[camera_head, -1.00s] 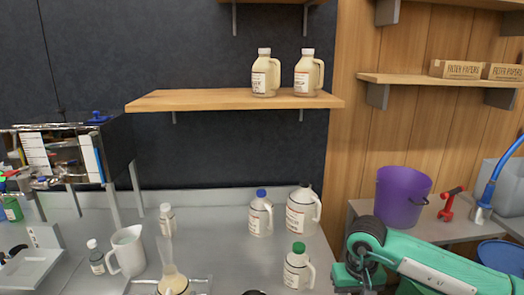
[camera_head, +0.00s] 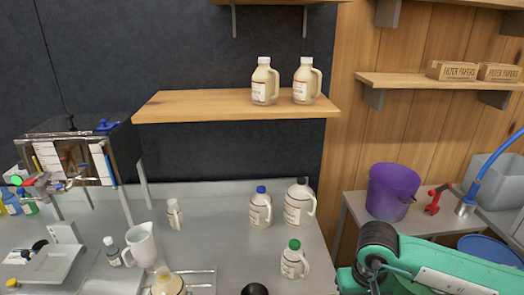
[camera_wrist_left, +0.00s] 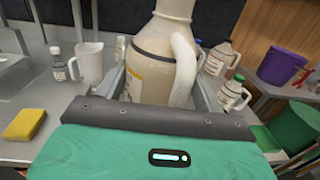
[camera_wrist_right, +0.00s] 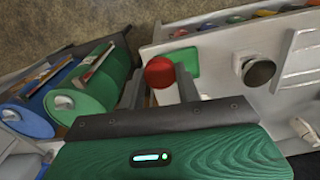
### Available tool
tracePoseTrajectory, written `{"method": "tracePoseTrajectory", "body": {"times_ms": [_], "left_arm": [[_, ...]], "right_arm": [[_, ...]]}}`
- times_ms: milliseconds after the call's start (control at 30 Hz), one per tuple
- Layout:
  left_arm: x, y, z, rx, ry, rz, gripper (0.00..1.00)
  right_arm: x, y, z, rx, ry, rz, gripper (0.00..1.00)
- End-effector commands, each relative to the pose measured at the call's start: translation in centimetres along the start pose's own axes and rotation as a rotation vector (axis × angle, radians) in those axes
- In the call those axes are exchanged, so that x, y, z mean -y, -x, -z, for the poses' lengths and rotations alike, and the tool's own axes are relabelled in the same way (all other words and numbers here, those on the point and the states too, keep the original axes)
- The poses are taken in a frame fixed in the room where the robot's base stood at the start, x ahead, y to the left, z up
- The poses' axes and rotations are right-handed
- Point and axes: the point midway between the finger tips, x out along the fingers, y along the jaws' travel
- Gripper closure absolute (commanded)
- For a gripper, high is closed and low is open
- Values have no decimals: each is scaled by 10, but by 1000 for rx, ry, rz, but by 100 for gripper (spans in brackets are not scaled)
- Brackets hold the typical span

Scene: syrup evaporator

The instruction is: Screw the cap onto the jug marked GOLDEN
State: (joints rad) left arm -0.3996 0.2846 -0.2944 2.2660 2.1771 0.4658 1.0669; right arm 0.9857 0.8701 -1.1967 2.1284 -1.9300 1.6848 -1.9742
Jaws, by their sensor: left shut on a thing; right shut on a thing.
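My left gripper (camera_wrist_left: 162,80) is shut on a cream jug (camera_wrist_left: 160,68) with a dark band and a pale handle. The jug's top is cut off in the left wrist view, and its label cannot be read. The same jug (camera_head: 168,284) shows at the bottom edge of the head view, cut off below. My right gripper (camera_wrist_right: 163,90) is shut on a round red cap (camera_wrist_right: 160,71), seen between its fingers in the right wrist view. In the head view the right arm comes in from the right, and its gripper cannot be made out.
Jugs with blue (camera_head: 260,208), black (camera_head: 299,203) and green (camera_head: 293,261) caps stand on the metal counter (camera_head: 222,200). A white pitcher (camera_head: 143,246) and small bottles stand at left. Two jugs sit on the wooden shelf (camera_head: 200,106). A purple bucket (camera_head: 391,192) is at right.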

Motion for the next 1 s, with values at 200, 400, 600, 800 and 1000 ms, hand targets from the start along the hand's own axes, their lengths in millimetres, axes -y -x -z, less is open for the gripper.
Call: {"method": "tracePoseTrajectory", "body": {"times_ms": [200, 400, 600, 800, 1000], "left_arm": [[-1, 6, -8, 1, -4, -4, 80], [-1, 6, -8, 2, -4, -3, 80], [-1, 6, -8, 2, -4, -3, 80], [1, 4, -8, 3, -4, 8, 80], [20, -5, -11, 6, -5, 92, 80]], "right_arm": [[0, 7, -6, 0, 0, 0, 87], [0, 6, -6, 0, 0, 0, 87], [0, 6, -6, 0, 0, 0, 87], [0, 6, -6, 0, 0, 1, 87], [0, 6, -6, 0, 0, 1, 87]]}}
